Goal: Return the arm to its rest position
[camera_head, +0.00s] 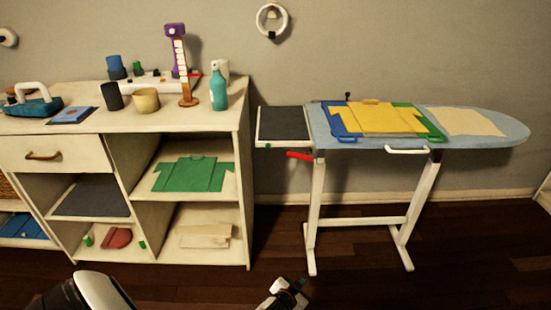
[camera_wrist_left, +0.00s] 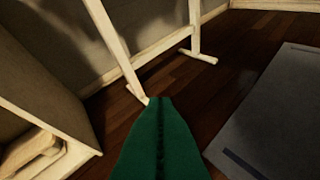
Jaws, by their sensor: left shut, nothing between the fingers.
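My left gripper (camera_head: 295,288) shows at the bottom of the head view, low over the dark wood floor and in front of the shelf unit and ironing board. Its green fingers (camera_wrist_left: 160,135) fill the lower middle of the left wrist view. They are pressed together with only a thin dark seam between them, and they hold nothing. A white and dark part of my own arm (camera_head: 100,291) shows at the bottom left of the head view. My right gripper is not in either view.
A cream shelf unit (camera_head: 249,200) with folded clothes stands at the left. An ironing board (camera_head: 515,133) with yellow, green and blue folded shirts stands at the right on white legs (camera_head: 314,215). A grey flat surface (camera_wrist_left: 275,110) lies right in the wrist view. Floor between is clear.

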